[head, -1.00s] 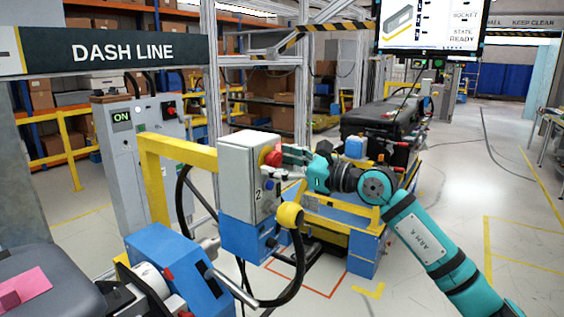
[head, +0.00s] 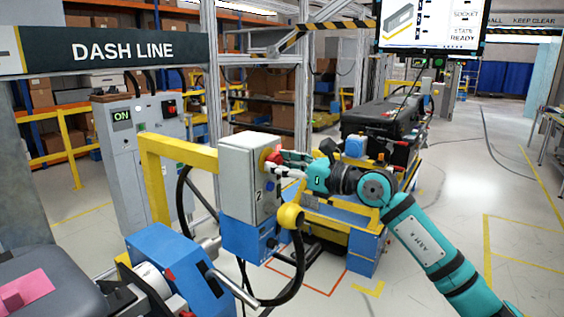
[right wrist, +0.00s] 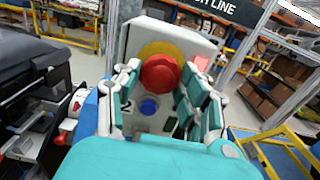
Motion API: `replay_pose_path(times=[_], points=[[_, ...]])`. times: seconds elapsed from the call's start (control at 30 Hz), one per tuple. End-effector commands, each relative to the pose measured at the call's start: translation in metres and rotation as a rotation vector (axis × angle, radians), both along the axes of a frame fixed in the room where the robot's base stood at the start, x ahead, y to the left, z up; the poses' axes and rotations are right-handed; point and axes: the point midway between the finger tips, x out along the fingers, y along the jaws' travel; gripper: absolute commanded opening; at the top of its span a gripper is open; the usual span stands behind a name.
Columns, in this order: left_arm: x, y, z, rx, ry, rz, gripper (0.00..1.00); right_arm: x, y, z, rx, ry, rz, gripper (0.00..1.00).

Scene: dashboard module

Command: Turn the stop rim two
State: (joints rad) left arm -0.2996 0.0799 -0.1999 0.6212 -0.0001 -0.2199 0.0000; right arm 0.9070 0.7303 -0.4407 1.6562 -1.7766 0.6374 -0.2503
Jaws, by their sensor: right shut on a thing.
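A grey control box (head: 240,172) marked 2 stands on a blue base. On its right face is a red stop button with a rim (head: 277,152), on a yellow backing. My right gripper (head: 275,162) comes in from the right and is shut on the stop rim, its fingers covering part of it. In the right wrist view the red stop rim (right wrist: 160,73) sits between the two fingers of my right gripper (right wrist: 164,84), the yellow ring behind it. A blue button (right wrist: 149,107) shows below it. My left gripper is not in view.
A yellow frame (head: 150,175) and black hoses stand left of the box. A yellow ball-shaped part (head: 290,216) sticks out below my right gripper. A blue-and-yellow cart (head: 365,240) stands behind my right arm. The floor at right is clear.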

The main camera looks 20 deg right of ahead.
Motion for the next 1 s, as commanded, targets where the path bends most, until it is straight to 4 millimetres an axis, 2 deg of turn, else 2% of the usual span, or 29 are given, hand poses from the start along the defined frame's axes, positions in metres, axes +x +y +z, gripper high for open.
replay_pose_path(times=[0.5, 1.0], points=[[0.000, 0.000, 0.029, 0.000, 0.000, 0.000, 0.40, 0.000, -0.001, 0.003, 0.273, 0.209, -0.001, 0.10], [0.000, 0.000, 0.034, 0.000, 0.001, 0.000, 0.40, 0.000, -0.001, 0.002, 0.337, 0.256, -0.002, 0.10]])
